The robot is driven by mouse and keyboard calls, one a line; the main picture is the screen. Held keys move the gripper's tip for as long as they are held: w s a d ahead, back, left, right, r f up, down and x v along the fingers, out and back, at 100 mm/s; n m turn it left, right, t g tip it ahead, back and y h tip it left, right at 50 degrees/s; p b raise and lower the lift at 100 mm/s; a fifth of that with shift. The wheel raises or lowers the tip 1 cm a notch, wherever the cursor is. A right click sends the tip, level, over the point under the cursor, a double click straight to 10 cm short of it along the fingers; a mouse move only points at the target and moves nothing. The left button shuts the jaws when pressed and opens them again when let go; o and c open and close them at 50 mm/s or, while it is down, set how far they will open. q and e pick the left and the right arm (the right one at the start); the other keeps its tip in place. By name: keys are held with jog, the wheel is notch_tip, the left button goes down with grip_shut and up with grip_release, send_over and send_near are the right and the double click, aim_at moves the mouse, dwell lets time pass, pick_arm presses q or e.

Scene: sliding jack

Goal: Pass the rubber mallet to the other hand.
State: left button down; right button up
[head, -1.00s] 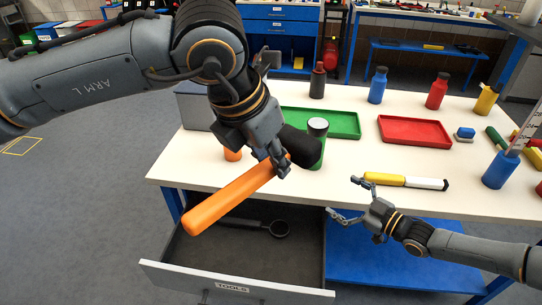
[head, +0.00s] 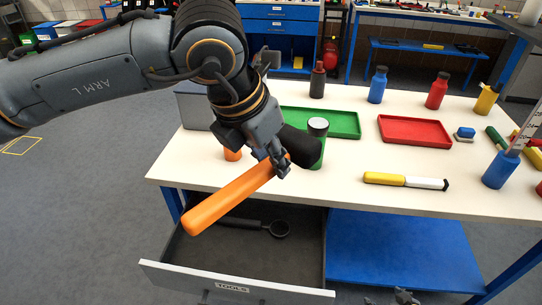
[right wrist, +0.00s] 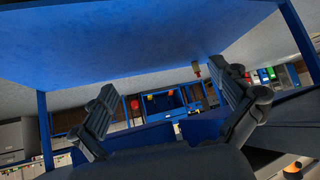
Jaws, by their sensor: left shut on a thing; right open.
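The rubber mallet has an orange handle (head: 232,198) and a black head (head: 303,147). My left gripper (head: 277,165) is shut on the mallet near where the handle meets the head and holds it above the table's front edge and the open drawer. The handle slants down to the left. My right gripper is at the bottom edge of the head view (head: 400,298), mostly cut off, low in front of the table and well apart from the mallet. In the right wrist view its fingers (right wrist: 170,105) are spread wide with nothing between them.
The open drawer (head: 225,283) marked TOOLS holds a dark tool with a ring end (head: 279,229). A blue shelf (head: 385,255) lies below.

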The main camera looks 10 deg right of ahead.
jog(key=s+a+f+g, duration=0.2)
jog(key=s+a+f, duration=0.3)
jog(key=s, duration=0.5)
jog(key=s+a+f+g+h, duration=0.1)
jog(key=s+a+f+g, duration=0.2)
jog(key=s+a+f, duration=0.3)
jog(key=s+a+f+n+g, duration=0.1)
jog(key=s+a+f, duration=0.5)
jog(key=s, duration=0.9)
jog(key=shift+s+a+g, duration=0.4)
jog(key=shift+a+g, duration=0.5)
jog(key=shift+a, duration=0.1)
jog(key=shift+f, duration=0.1)
